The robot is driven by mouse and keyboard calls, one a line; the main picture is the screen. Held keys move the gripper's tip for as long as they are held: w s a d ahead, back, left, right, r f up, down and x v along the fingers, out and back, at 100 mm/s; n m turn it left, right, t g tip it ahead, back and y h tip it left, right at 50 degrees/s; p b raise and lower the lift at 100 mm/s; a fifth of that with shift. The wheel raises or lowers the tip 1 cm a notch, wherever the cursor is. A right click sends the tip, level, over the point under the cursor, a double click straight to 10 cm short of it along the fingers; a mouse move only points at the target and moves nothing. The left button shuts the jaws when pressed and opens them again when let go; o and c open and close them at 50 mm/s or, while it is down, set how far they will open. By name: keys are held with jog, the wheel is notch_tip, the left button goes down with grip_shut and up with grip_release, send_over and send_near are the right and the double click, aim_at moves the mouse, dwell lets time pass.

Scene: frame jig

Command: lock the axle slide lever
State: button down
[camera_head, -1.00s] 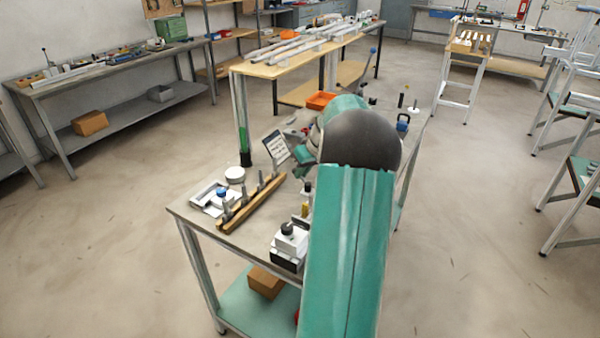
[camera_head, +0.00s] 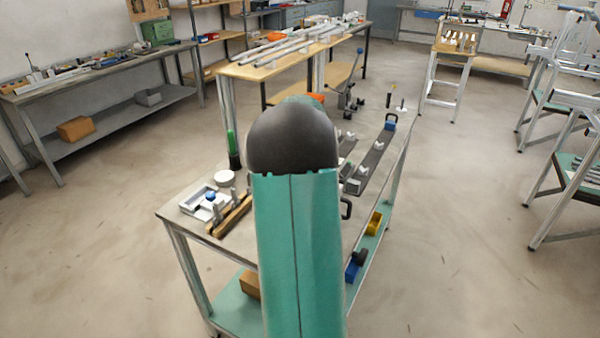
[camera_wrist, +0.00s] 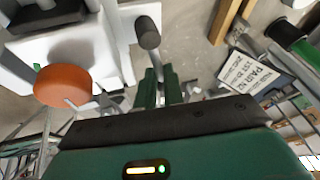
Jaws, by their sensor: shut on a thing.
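In the wrist view a lever with a dark grey cylindrical knob (camera_wrist: 147,32) stands just beyond my fingertips, its grey stem running down between them. My gripper (camera_wrist: 160,84) has green fingers shut on this lever, below the knob. The lever's lower end and pivot are hidden. A white block (camera_wrist: 92,58) is left of the lever, with an orange round knob (camera_wrist: 62,88) in front of it. In the head view my own arm hides the gripper and the lever, so I cannot tell the slide's position.
A printed card (camera_wrist: 255,75) and a wooden strip (camera_wrist: 226,18) lie to the right in the wrist view. In the head view the bench (camera_head: 182,213) carries a white fixture (camera_head: 203,203), a wooden rack (camera_head: 232,217) and a dark rail (camera_head: 378,160).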

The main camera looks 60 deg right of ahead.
jog(key=shift+s+f+m+g, duration=0.1)
jog(key=shift+s+m+g, duration=0.3)
jog(key=shift+m, duration=0.6)
jog(key=c, duration=1.5)
grip_release()
